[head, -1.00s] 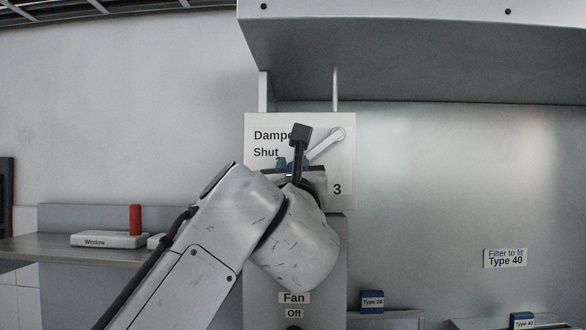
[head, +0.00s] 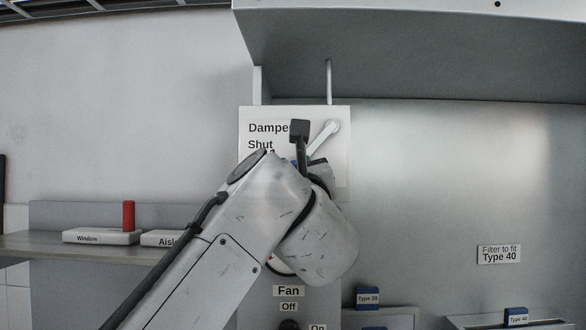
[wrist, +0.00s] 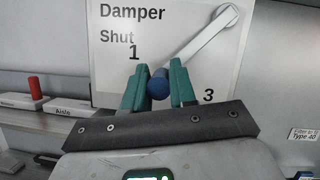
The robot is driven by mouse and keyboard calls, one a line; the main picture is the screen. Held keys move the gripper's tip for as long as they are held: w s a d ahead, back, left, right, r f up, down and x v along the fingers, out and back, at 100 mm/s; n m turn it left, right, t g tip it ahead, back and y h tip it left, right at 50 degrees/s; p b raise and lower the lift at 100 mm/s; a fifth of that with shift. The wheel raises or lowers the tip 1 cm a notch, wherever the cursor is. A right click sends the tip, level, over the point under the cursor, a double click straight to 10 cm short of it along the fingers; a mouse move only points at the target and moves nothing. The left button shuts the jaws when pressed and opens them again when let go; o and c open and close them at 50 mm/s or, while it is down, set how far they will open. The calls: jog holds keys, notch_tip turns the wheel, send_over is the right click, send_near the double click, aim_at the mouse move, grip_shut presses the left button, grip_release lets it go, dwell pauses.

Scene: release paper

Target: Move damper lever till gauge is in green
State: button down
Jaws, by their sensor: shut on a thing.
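The damper lever (wrist: 205,40) is a pale bar on the white damper panel (head: 343,178). In the wrist view it runs from its pivot at upper right down-left to a blue knob (wrist: 158,88). My gripper (wrist: 158,66) has its green fingers on both sides of the knob, shut on it. The knob points between the "1" and the "3" marks. In the head view my arm hides the knob and fingers; the lever's upper part (head: 322,137) shows. A red-and-white curved edge (head: 281,265) peeks out behind my arm; I cannot tell whether it is the gauge.
A fan knob (head: 289,325) with Off and On labels sits below the panel. On the left shelf are a Window block (head: 101,237) with a red peg (head: 128,215) and an Aisle block (head: 160,239). Blue filter blocks (head: 367,299) stand lower right. A hood overhangs above.

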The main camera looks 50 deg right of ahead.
jog(key=c, duration=1)
grip_release()
jog(key=shift+o, duration=0.2)
jog(key=b+v, duration=0.3)
jog(key=v, duration=0.8)
jog(key=shift+w, duration=0.1)
